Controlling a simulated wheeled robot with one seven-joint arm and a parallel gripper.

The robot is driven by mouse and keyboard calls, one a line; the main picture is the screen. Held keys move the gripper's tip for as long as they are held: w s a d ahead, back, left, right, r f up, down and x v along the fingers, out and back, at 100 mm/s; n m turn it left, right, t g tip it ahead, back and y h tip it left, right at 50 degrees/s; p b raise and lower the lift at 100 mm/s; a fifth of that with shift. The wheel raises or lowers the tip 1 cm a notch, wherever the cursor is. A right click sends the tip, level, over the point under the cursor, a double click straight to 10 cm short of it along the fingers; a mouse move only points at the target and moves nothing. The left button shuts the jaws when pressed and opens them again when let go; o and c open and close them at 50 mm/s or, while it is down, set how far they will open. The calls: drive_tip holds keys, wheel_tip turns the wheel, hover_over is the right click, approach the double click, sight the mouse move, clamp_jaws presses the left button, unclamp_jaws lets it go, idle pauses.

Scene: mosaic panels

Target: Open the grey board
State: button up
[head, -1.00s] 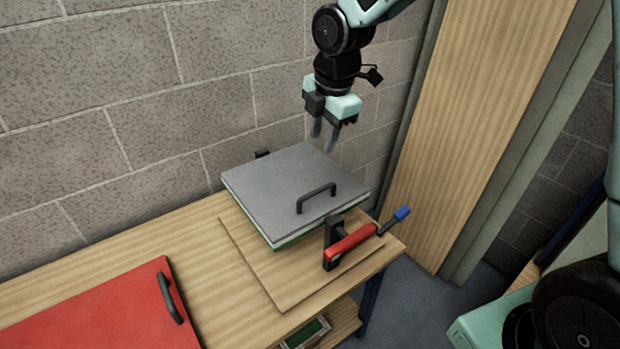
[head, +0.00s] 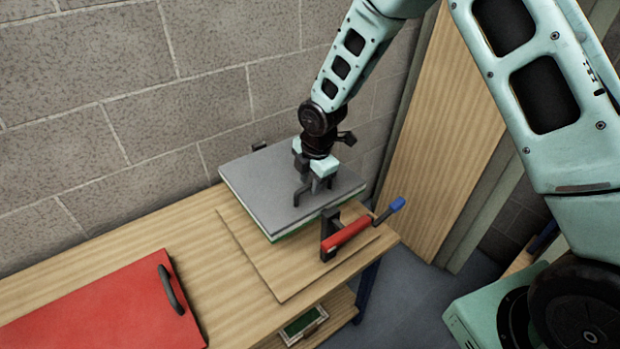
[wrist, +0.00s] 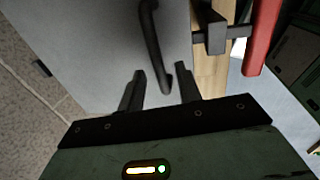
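The grey board (head: 262,182) lies flat on top of a stack with a white and green edge, on a wooden base board. It also fills much of the wrist view (wrist: 90,60). Its dark handle (wrist: 152,38) stands up from its surface near the right side. My gripper (head: 312,198) is over the handle, pointing down. In the wrist view my gripper (wrist: 160,85) is open, with its two fingers apart and the lower end of the handle between them. I cannot tell whether the fingers touch the handle. In the head view the gripper largely hides the handle.
A clamp with a red bar (head: 346,233) and blue tip stands at the board's front right edge; it also shows in the wrist view (wrist: 262,38). A red board (head: 95,310) with a handle lies at left on the wooden bench (head: 150,248). A brick wall rises behind.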

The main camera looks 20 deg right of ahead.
drive_tip(key=shift+f, duration=0.1)
clamp_jaws()
